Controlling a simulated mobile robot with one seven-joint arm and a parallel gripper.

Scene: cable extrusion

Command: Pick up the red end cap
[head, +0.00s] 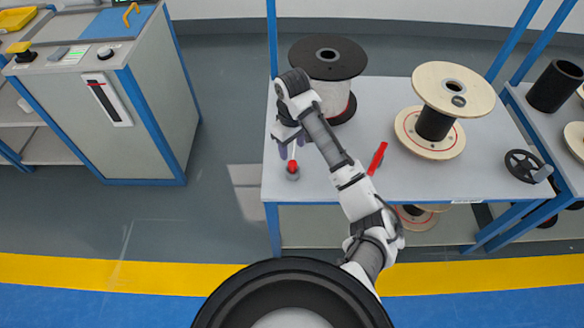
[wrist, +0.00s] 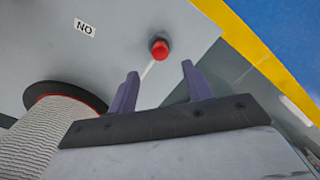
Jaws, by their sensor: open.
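The red end cap (head: 292,167) sits on the grey table top near its left front corner. In the wrist view the red end cap (wrist: 160,47) lies ahead of my gripper, between the lines of the two fingers and apart from them. A thin white strip runs from the cap toward the gripper. My gripper (wrist: 158,82) is open with nothing between its purple fingers. In the head view my gripper (head: 287,148) is over the table's left side, near the cap; the arm partly hides it.
A black spool (head: 328,58) stands behind my gripper, and a wooden spool (head: 454,87) stands to the right. A red-handled tool (head: 377,158) lies on the table (head: 400,182) right of my forearm. A black handwheel (head: 523,166) is at the right. A grey cabinet (head: 140,130) stands left.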

